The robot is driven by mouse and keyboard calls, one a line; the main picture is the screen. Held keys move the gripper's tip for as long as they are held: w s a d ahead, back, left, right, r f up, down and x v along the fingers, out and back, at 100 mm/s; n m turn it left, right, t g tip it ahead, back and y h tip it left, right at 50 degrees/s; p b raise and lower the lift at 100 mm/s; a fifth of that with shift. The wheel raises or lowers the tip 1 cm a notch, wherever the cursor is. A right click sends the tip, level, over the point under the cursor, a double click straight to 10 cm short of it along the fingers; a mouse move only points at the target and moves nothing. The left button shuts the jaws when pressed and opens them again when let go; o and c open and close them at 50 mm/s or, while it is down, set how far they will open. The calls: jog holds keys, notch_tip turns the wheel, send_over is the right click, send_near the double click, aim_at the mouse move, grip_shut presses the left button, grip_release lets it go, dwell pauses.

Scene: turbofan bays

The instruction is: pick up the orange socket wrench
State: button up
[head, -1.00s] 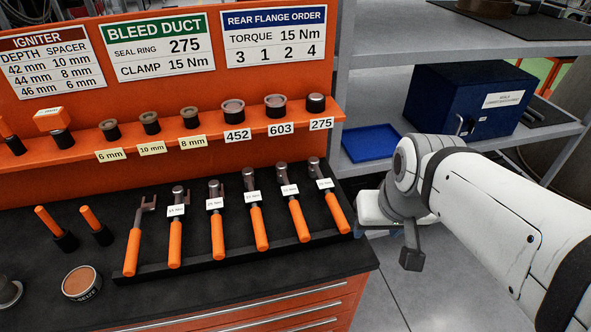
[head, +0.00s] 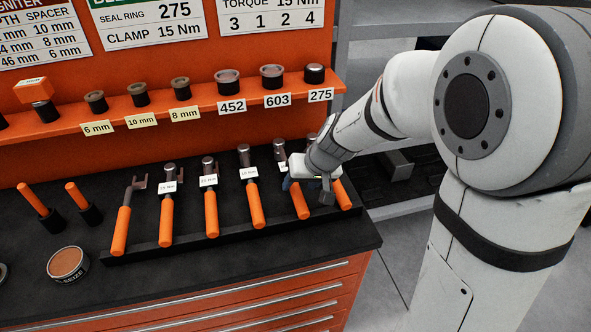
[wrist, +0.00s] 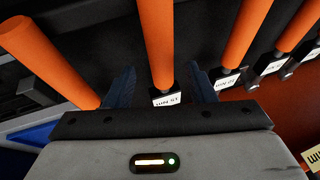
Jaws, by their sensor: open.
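Several orange-handled wrenches lie in a row on a black rack (head: 185,243). The rightmost wrench (head: 343,196) shows close beside the left finger in the wrist view (wrist: 48,62). Contact cannot be told.
A ledge (head: 205,117) with rings and sockets runs behind the rack. Two orange-handled tools (head: 78,196) stand in black holders at left, near a round tin (head: 68,263). The black bench top in front of the rack is clear. Grey shelving stands at right.

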aim_at(298, 187)
jog(key=x, duration=0.4)
jog(key=shift+a, duration=0.1)
jog(key=shift+c, duration=0.2)
grip_shut()
